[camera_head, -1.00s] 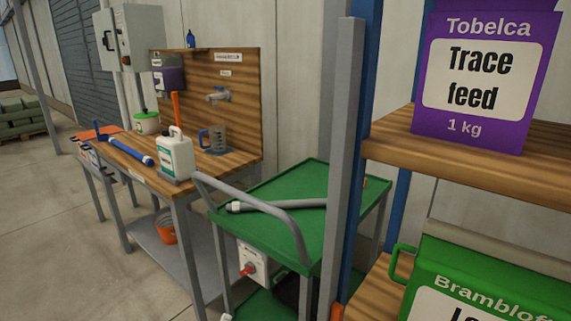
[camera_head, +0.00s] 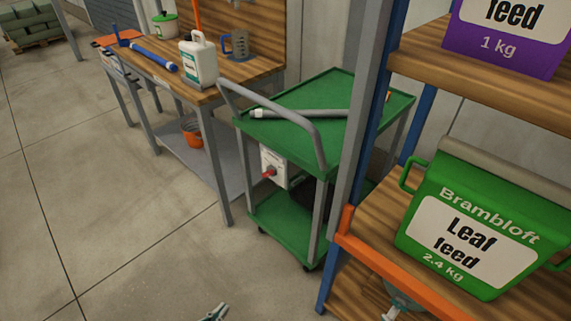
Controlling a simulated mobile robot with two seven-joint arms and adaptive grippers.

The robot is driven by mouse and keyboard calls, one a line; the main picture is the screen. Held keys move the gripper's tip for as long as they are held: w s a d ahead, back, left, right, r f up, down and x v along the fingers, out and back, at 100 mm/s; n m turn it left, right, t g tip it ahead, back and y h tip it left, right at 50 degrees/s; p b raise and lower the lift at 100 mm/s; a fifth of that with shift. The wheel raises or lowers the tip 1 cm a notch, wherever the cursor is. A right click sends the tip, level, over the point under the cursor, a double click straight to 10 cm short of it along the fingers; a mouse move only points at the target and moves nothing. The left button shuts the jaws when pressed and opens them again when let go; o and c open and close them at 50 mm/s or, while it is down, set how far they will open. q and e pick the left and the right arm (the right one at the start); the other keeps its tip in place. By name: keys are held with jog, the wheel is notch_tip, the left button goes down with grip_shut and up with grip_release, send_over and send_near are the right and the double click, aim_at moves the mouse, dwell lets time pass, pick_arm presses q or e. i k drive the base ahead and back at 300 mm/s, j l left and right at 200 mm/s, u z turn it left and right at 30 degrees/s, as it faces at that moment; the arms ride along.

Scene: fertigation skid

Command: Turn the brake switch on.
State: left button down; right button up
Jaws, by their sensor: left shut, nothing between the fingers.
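A pale switch box (camera_head: 276,166) with a red knob (camera_head: 269,173) is mounted under the top tray of the green cart (camera_head: 262,127), on its near left side. The knob's position and any lettering are too small to read. My left gripper (camera_head: 217,311) shows only as a tip at the bottom edge, over the floor. It is shut and empty, well below and apart from the cart. My right gripper is not in view.
A shelf rack with an orange beam (camera_head: 385,270) stands close on the right, holding a green leaf feed tub (camera_head: 478,220). A wooden workbench (camera_head: 225,75) stands behind left of the cart. The cart's grey handle (camera_head: 270,112) juts out. Floor at left is clear.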

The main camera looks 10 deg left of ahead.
aim_at(271, 171)
jog(key=i+j+u, duration=0.45)
jog(key=i+j, duration=0.2)
jog(key=i, duration=0.2)
